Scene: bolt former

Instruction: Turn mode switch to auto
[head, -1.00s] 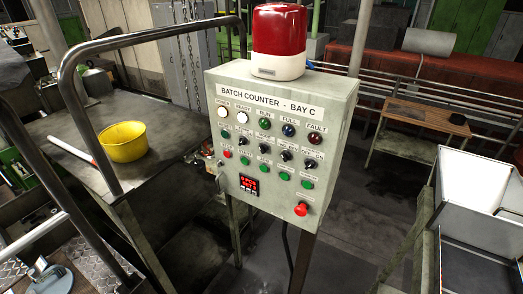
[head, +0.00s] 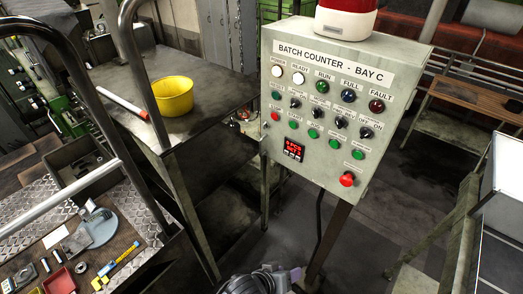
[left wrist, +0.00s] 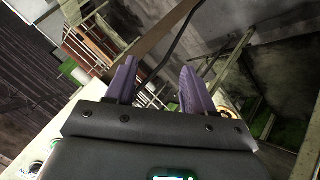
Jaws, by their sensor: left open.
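The grey control box (head: 392,130) titled "BATCH COUNTER - BAY C" stands upright on a post. Several black selector switches sit in its second row, among them one at the left (head: 295,103), one at the middle (head: 341,122) and one at the right (head: 366,132). Their small labels are too blurred to tell which is the mode switch or where it points. My left gripper (head: 297,274) shows at the bottom edge of the head view, below the box and apart from it. In the left wrist view its purple fingers (left wrist: 158,85) are spread and empty. My right gripper is out of view.
A metal table with a yellow bowl (head: 173,95) stands left, behind bent rails. A white bin (head: 505,180) is at right.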

